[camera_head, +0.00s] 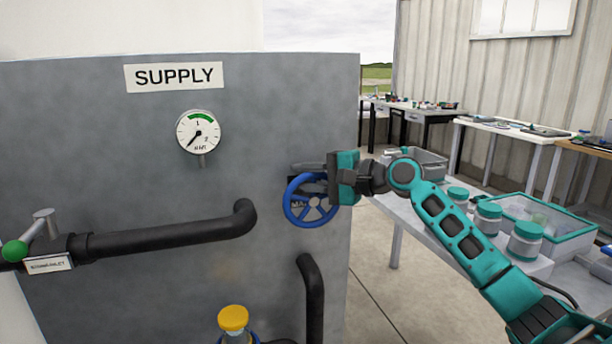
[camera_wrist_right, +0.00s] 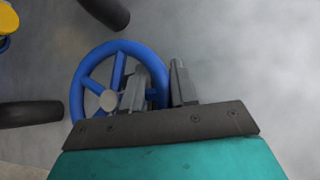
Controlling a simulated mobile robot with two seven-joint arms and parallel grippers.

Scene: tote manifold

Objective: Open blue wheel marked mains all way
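The blue wheel (camera_head: 304,212) is mounted on the grey panel near its right edge. A label on it is partly hidden and reads something like "MA...". My right gripper (camera_head: 318,177) reaches it from the right, at the upper right of its rim. In the right wrist view, the blue wheel (camera_wrist_right: 88,92) shows its spokes and hub. One finger of my right gripper (camera_wrist_right: 158,88) is inside the rim and the other outside. The rim fills the space between them, so the gripper looks shut on it. My left gripper is not in view.
The panel carries a SUPPLY sign (camera_head: 175,77) and a gauge (camera_head: 198,132), its needle at lower left. Black pipes (camera_head: 165,238), a green-knobbed lever (camera_head: 15,251) and a yellow-topped valve (camera_head: 233,318) are left and below. A table (camera_head: 395,208) with jars and a bin stands right.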

